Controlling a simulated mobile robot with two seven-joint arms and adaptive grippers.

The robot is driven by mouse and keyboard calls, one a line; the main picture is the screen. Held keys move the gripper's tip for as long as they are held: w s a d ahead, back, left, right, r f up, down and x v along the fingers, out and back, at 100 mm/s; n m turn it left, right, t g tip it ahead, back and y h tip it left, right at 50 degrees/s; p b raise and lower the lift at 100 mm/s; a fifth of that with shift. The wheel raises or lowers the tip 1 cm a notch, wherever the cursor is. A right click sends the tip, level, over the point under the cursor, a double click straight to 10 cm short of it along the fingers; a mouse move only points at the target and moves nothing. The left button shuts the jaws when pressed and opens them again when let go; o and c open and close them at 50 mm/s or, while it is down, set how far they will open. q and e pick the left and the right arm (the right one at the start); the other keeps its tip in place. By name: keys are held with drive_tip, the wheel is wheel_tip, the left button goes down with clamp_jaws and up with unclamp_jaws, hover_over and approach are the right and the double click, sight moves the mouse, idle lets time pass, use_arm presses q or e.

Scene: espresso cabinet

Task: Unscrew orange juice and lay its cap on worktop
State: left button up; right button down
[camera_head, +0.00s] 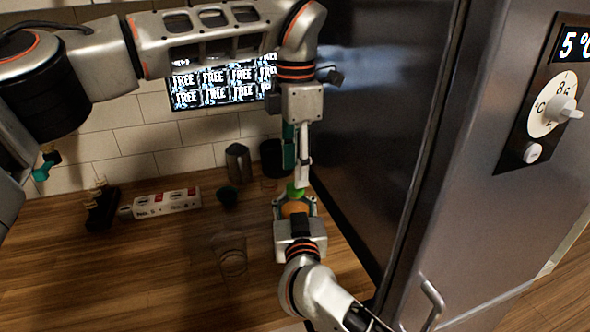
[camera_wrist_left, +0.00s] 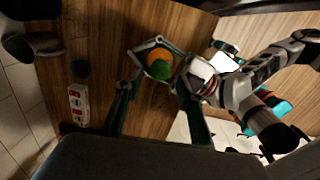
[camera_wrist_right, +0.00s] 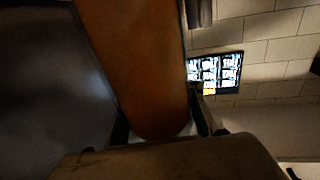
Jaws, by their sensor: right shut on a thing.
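The orange juice bottle (camera_head: 296,209) stands upright by the cabinet, its green cap (camera_head: 297,191) on top. My right gripper (camera_head: 296,204) is shut around the bottle's body from the front; in the right wrist view the bottle (camera_wrist_right: 145,70) fills the space between its fingers. My left gripper (camera_head: 300,180) points down from above, with its fingertips close to the cap. In the left wrist view its teal fingers are spread apart, with the cap (camera_wrist_left: 160,70) seen between them. I cannot tell whether a finger touches the cap.
A clear glass (camera_head: 230,257) stands left of the bottle on the wooden worktop (camera_head: 130,265). A power strip (camera_head: 165,203), small dark cup (camera_head: 227,196), metal jug (camera_head: 238,163) and dark canister (camera_head: 273,158) are behind. A tall steel cabinet (camera_head: 450,170) blocks the right. The front-left worktop is clear.

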sight(288, 205)
use_arm(q)
wheel_tip(288, 205, up, 3)
drive_tip(key=m, duration=0.4)
drive_tip(key=shift+f, duration=0.15)
drive_tip(key=shift+m, duration=0.5)
drive_tip(key=shift+f, duration=3.7)
clamp_jaws()
drive_tip(key=n, duration=0.5)
drive_tip(key=shift+w, duration=0.1)
drive_tip(key=n, duration=0.7)
drive_tip(key=shift+r, duration=0.1)
